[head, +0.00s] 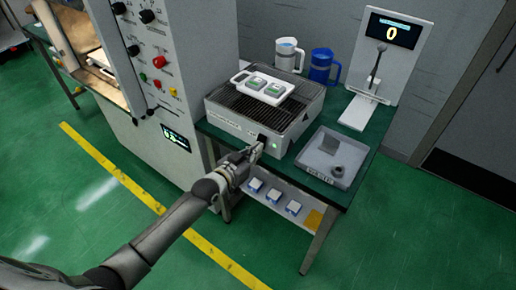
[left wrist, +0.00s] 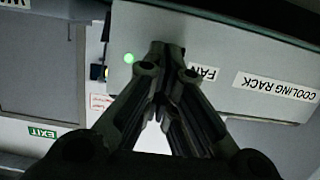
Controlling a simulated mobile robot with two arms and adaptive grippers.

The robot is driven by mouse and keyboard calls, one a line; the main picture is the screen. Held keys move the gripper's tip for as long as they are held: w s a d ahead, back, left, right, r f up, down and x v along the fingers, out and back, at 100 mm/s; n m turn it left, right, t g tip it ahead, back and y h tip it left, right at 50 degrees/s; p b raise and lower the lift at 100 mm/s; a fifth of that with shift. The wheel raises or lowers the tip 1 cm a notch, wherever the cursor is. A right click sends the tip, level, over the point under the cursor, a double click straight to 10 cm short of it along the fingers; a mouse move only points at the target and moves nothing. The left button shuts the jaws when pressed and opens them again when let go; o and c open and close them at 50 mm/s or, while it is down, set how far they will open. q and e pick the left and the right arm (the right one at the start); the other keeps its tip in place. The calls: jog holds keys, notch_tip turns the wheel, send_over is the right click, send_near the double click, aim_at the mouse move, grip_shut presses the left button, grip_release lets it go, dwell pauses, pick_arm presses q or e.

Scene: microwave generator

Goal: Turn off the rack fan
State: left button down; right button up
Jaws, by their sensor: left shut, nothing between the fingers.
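The cooling rack (head: 228,122) is a pale box with a dark grille top on the green table. Its front has a small black switch (head: 262,138) beside a lit green light (head: 275,143). My left gripper (head: 257,150) is shut and empty, with its tips close to the switch. In the left wrist view, upside down, the gripper tips (left wrist: 167,50) lie between the green light (left wrist: 129,58) and the FAN label (left wrist: 204,73). They hide the switch there, so I cannot tell whether they touch it. My right gripper is out of view.
A white tray with green-topped pieces (head: 262,86) sits on the rack. A grey bin (head: 330,158) stands right of it, with two jugs (head: 321,66) behind. A tall control cabinet (head: 190,65) stands close on the left. A lower shelf holds several small boxes (head: 274,195).

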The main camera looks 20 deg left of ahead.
pick_arm(q)
jog(key=shift+x, duration=0.8)
